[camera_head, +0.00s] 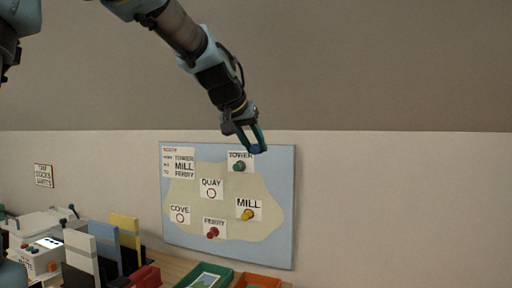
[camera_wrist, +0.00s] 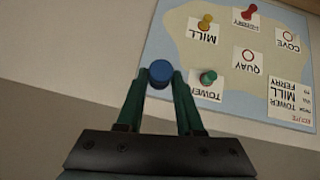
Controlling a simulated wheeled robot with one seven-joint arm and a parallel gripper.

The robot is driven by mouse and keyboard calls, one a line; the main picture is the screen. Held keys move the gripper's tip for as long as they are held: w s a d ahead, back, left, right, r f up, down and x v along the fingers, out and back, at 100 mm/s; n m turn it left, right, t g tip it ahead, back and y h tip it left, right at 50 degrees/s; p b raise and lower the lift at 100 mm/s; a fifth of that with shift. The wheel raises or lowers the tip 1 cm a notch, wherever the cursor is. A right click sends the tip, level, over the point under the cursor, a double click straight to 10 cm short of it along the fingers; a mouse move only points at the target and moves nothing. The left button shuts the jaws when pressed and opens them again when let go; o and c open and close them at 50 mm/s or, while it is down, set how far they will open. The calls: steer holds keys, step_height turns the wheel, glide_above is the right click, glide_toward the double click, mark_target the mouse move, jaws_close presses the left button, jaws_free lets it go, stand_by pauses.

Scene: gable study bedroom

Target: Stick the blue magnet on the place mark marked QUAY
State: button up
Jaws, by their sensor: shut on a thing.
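My gripper (camera_head: 257,146) is shut on the blue magnet (camera_head: 256,149), up near the top right part of the map board (camera_head: 284,200). In the wrist view the blue magnet (camera_wrist: 161,73) sits between the fingertips. The QUAY mark (camera_head: 211,193) is a white card with an empty ring, left of and below my gripper in the head view. It also shows upside down in the wrist view (camera_wrist: 247,66). A green magnet (camera_head: 239,166) is on TOWER, a yellow one (camera_head: 248,214) on MILL and a red one (camera_head: 213,232) on FERRY.
The COVE mark (camera_head: 180,214) has an empty ring. A route list card (camera_head: 179,162) is at the board's top left. Below the board stand a green tray (camera_head: 225,281), an orange tray (camera_head: 258,281), upright folders (camera_head: 124,232) and a white device (camera_head: 40,259). The wall right of the board is clear.

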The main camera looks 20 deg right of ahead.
steer(key=shift+s+a+b, duration=0.6)
steer(key=shift+s+a, duration=0.25)
